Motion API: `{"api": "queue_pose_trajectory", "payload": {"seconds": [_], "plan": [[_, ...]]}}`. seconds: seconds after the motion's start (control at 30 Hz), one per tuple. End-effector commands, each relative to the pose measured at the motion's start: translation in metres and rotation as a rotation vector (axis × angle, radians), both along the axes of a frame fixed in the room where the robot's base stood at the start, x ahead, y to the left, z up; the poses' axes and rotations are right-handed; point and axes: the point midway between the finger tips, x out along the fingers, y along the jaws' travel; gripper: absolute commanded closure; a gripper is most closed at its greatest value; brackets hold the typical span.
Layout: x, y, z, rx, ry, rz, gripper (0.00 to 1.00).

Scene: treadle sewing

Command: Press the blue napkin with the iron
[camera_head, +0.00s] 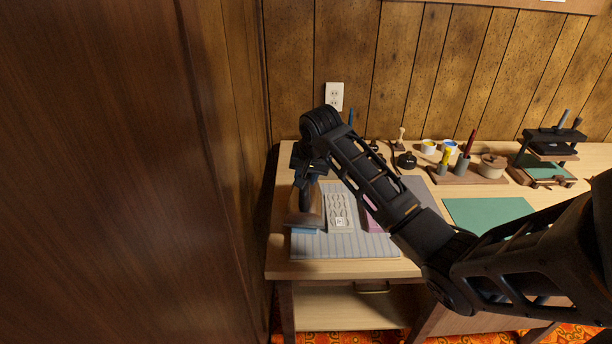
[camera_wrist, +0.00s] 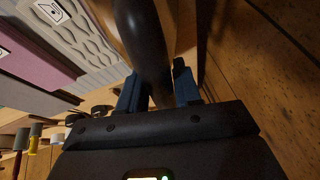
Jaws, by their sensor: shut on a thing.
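My gripper (camera_head: 311,170) is at the left end of the desk, above the striped pad. In the wrist view its blue fingers (camera_wrist: 158,95) are closed around the dark handle of the iron. The iron (camera_head: 304,212) has a brownish body and stands over the left part of the pad. The blue napkin (camera_head: 305,231) shows only as a narrow strip at the iron's near edge; the rest is hidden beneath the iron. I cannot tell whether the iron's sole touches the napkin. The striped pad (camera_head: 345,246) lies near the desk's front edge.
A grey patterned piece (camera_head: 340,212) and a pink piece (camera_head: 373,220) lie right of the iron. Behind stand pots, mugs and a black press (camera_head: 552,145). A green mat (camera_head: 488,213) lies right. A tall brown wooden panel (camera_head: 120,170) rises at left.

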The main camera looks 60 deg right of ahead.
Motion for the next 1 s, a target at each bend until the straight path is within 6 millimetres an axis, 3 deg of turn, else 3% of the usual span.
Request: {"api": "queue_pose_trajectory", "payload": {"seconds": [1.0], "plan": [[0.001,-0.001,-0.009,-0.004,-0.004,0.000,1.00]]}}
